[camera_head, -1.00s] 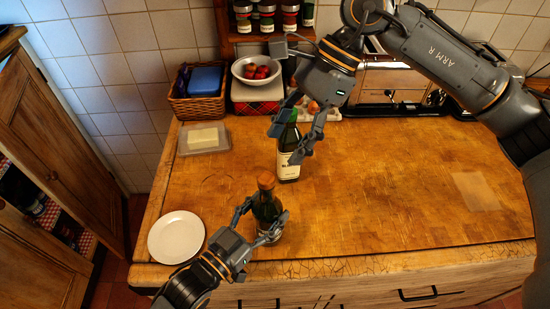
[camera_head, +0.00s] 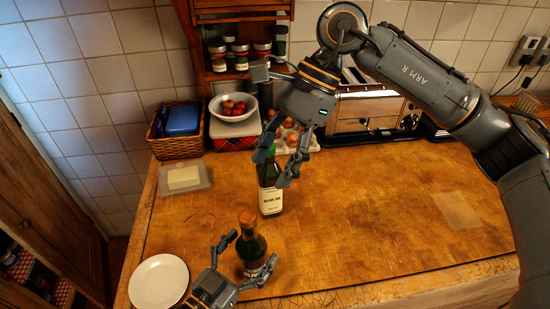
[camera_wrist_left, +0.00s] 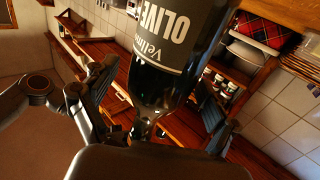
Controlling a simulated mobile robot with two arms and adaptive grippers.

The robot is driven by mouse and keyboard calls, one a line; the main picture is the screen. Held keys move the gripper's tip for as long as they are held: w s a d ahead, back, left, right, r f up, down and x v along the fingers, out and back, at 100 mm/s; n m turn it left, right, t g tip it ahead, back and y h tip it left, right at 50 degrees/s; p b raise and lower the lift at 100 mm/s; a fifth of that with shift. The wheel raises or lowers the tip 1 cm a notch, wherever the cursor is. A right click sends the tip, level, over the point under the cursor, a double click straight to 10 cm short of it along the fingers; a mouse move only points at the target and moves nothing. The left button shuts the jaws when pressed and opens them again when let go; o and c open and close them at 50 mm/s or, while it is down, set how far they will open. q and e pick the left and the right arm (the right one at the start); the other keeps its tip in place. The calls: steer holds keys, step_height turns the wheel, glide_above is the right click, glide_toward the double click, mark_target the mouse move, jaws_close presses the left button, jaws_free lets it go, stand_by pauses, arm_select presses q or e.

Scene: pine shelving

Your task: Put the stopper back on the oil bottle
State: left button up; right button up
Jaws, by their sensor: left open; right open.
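A dark bottle (camera_head: 254,247) with a brown cork-like stopper (camera_head: 247,218) at its top stands upright at the table's front. I cannot tell how firmly the stopper sits. My left gripper (camera_head: 244,255) is open, its fingers on either side of this bottle. In the left wrist view a bottle labelled "OLIVE" (camera_wrist_left: 170,75) fills the top centre, between the open fingers; no stopper is clear there. A taller green bottle with a white label (camera_head: 271,201) stands behind. My right gripper (camera_head: 274,168) is open at its neck, partly hiding it; contact is unclear.
A white plate (camera_head: 158,282) lies front left. A butter dish (camera_head: 186,178), a wicker basket (camera_head: 178,147), a bowl of red fruit (camera_head: 234,107), an egg tray (camera_head: 308,145) and a toaster (camera_head: 372,110) line the back. The table's right half is mostly clear.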

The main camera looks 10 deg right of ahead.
arm_select(q)
steer(key=v, duration=1.2)
stand_by(0.3)
